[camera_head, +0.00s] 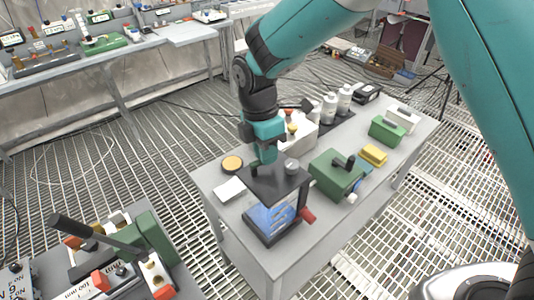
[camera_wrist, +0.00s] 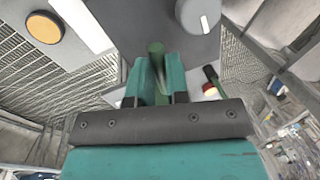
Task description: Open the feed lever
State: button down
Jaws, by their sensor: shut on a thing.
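My gripper (camera_head: 264,168) points down at the dark top of a box-shaped device (camera_head: 273,187) with a blue front panel. In the wrist view, my gripper's two teal fingers (camera_wrist: 157,85) are closed around a green, rod-like part, which I take to be the feed lever (camera_wrist: 156,48). The fingers hide much of it, and its angle is hard to tell. In the head view it is hidden by the gripper. A round grey knob (camera_head: 292,166) sits on the device top, also in the wrist view (camera_wrist: 198,14). A red part (camera_head: 307,215) sticks out at the device's right side.
A round orange-topped item (camera_head: 232,163) and a white pad (camera_head: 228,190) lie left of the device. A green box with a black handle (camera_head: 336,175), a yellow block (camera_head: 373,154) and white bottles (camera_head: 329,107) stand on the same table. Another cluttered bench (camera_head: 185,285) is front left.

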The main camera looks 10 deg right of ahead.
jog(key=shift+w+a+r+n, duration=0.1)
jog(key=shift+w+a+n, duration=0.1)
jog(key=shift+n, duration=0.6)
jog(key=c, duration=1.1)
grip_release()
notch_tip(320, 180, up, 17)
jog(key=w+a+b, duration=0.2)
jog(key=shift+w+b, duration=0.3)
jog(key=shift+w, duration=0.05)
